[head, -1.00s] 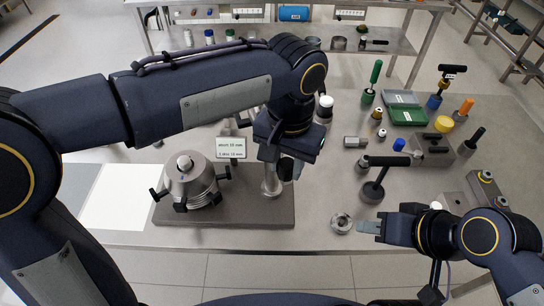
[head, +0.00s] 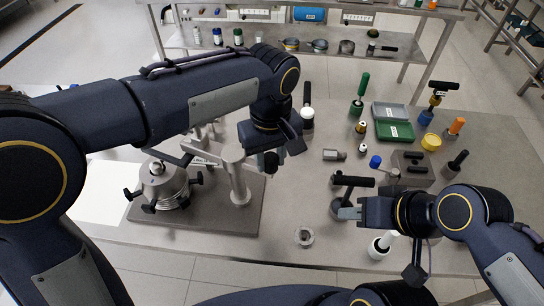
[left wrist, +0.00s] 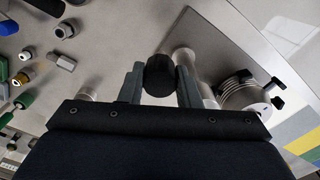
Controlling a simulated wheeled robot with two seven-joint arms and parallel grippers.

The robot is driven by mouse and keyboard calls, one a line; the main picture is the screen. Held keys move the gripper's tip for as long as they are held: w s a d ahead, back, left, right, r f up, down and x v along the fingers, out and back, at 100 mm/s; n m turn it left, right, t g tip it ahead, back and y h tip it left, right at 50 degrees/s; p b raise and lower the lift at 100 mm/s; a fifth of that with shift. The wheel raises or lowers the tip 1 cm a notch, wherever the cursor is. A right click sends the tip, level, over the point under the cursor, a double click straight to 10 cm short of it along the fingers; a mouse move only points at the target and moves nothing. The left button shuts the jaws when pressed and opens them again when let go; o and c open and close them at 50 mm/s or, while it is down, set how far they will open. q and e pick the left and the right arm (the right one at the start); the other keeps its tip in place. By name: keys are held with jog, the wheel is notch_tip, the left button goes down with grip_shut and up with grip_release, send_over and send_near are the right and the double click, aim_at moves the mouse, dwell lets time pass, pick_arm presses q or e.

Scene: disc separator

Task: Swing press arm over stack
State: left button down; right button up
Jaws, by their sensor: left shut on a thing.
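The disc stack (head: 163,186) is a round grey metal unit with black clamp knobs around it, on a dark base plate (head: 222,218). The press arm's metal post (head: 236,178) stands on the plate right of the stack. A metal bar (head: 200,152) reaches from the post's top toward the stack's upper right; whether it is centred cannot be told. My left gripper (head: 271,158) is right of the post, shut on a black knob (left wrist: 160,76). The left wrist view shows the knob between both fingers, with the stack (left wrist: 243,92) to the right. My right gripper (head: 347,212) is beside a black-handled tool (head: 352,181); its jaw gap is unclear.
A small metal ring (head: 304,237) lies on the table in front. A white-topped piece (head: 382,245) stands below my right gripper. Green trays (head: 394,130), a yellow cap (head: 431,142) and several tools fill the right side.

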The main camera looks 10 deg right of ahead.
pick_arm(q)
jog(key=shift+w+d+r+n+p, duration=0.1)
jog(key=shift+w+d+n+p, duration=0.25)
jog(key=shift+w+n, duration=0.45)
jog(key=shift+w+d+n+p, duration=0.2)
jog(key=shift+w+n+p, duration=0.25)
jog(key=shift+n, duration=0.55)
jog(key=shift+w, duration=0.1)
jog(key=c, duration=1.1)
grip_release()
jog(key=shift+o, duration=0.2)
notch_tip(320, 180, up, 8)
jog(key=shift+b, duration=0.35)
